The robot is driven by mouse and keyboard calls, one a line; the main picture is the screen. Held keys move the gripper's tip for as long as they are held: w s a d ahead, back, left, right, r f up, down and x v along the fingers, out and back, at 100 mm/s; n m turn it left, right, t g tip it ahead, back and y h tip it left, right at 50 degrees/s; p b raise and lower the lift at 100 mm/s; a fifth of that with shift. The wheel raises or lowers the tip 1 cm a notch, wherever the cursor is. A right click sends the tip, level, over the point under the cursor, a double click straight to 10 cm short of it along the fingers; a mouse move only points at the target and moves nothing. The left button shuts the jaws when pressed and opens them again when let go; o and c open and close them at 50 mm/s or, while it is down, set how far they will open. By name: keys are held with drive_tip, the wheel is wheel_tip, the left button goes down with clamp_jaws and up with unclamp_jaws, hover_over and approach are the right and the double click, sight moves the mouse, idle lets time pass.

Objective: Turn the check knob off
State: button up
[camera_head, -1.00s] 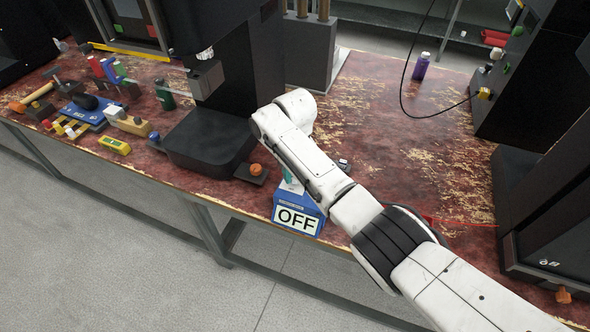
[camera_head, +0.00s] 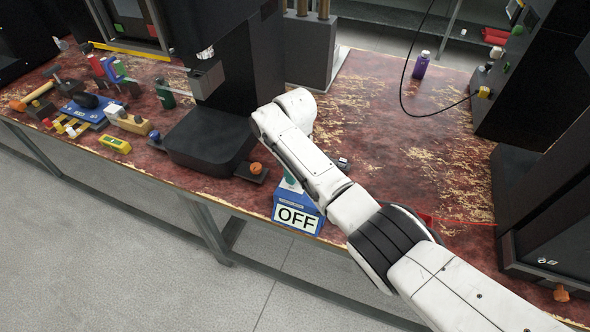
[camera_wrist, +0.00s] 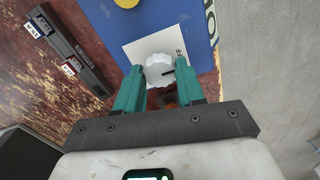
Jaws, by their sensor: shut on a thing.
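The check knob (camera_wrist: 160,70) is white and ridged, with a dark pointer mark. It sits on a white plate (camera_wrist: 140,47) on a blue box (camera_wrist: 105,18). My gripper (camera_wrist: 160,80) has its two teal fingers on either side of the knob and is shut on it. In the head view the blue box (camera_head: 283,210) stands at the table's front edge, with a large OFF sign (camera_head: 296,218) on its front. My arm comes over it from the right and hides the knob there; a little teal of my gripper (camera_head: 291,180) shows.
An orange knob on a dark base (camera_head: 252,173) lies left of the box, beside a black machine (camera_head: 210,140). A small dark labelled block (camera_wrist: 70,50) lies near the box. A purple bottle (camera_head: 421,65) stands farther back. The tabletop behind my arm is mostly clear.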

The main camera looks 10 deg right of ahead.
idle(0.3)
drive_tip(key=o, duration=1)
drive_tip(key=shift+r, duration=0.1)
wheel_tip(320, 180, up, 11)
drive_tip(key=shift+f, duration=0.15)
